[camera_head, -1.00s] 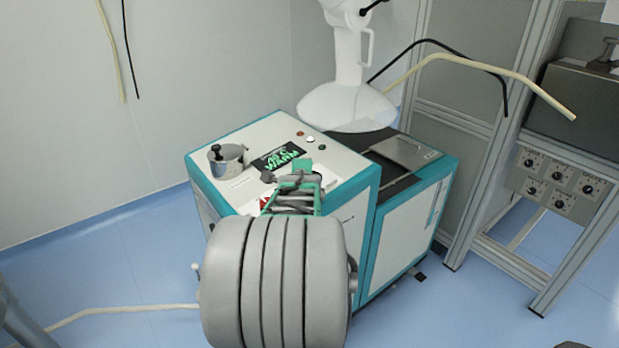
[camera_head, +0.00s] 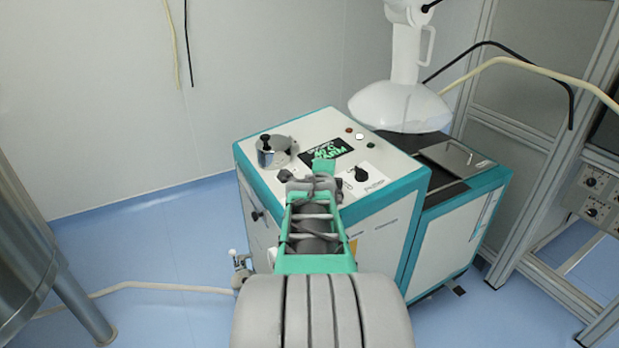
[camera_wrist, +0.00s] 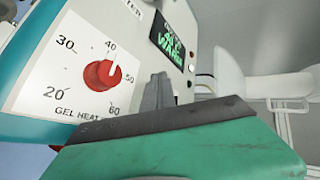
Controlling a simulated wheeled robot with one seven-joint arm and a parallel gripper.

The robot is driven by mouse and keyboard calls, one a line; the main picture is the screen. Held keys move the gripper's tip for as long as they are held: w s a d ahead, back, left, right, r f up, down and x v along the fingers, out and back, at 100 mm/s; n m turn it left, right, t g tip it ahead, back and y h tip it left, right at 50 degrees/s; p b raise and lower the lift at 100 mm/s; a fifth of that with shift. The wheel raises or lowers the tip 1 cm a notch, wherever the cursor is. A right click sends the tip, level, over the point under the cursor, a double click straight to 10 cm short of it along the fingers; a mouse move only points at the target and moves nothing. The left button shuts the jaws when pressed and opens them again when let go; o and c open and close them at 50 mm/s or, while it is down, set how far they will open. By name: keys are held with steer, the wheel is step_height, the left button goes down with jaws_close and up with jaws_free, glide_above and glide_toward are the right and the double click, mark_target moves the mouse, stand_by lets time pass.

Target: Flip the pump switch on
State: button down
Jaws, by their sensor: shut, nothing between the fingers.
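A black rotary knob (camera_head: 361,173) on a white label sits on the sloped top panel of a white and teal machine (camera_head: 340,125). The label's print is too small to read, so I cannot tell whether this is the pump switch. My gripper (camera_head: 308,180) is shut and empty, over the panel's front edge, left of the black knob. In the wrist view its grey fingers (camera_wrist: 157,92) stand beside a red dial (camera_wrist: 102,74) marked 20 to 60 and labelled for gel heat. The gripper hides part of the panel.
A metal pot (camera_head: 272,151) stands on the panel's left, beside a green-lit display (camera_head: 326,152). A white hood (camera_head: 400,105) hangs behind. A metal frame (camera_head: 535,200) stands right and a steel tank (camera_head: 25,245) left.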

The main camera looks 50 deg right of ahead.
steer(key=a, duration=0.1)
steer(key=w+a+r, duration=0.1)
steer(key=a, duration=0.1)
steer(key=a+r, duration=0.1)
steer(key=a, duration=0.1)
steer(key=shift+w+a, duration=0.1)
steer(key=shift+w, duration=0.15)
steer(key=w+a+n+y+p, duration=0.2)
steer(key=a+n+y+p, duration=0.2)
steer(key=a+n, duration=0.6)
steer(key=w+a+n+y+p, duration=0.3)
steer(key=a+n, duration=0.4)
steer(key=a, duration=0.7)
steer(key=s+a+n+g+y+p, duration=0.1)
steer(key=s+a+n+g+y, duration=0.1)
steer(key=s+a+n, duration=0.2)
steer(key=s+a+f+n+g+y+p, duration=0.1)
steer(key=s+a+n+y+p, duration=0.1)
steer(key=s+a+n, duration=0.3)
steer(key=a+n, duration=0.4)
steer(key=a, duration=0.1)
steer(key=shift+a+f+g, duration=0.15)
steer(key=shift+a+g, duration=0.2)
steer(key=shift+g, duration=0.05)
steer(key=shift+s, duration=0.1)
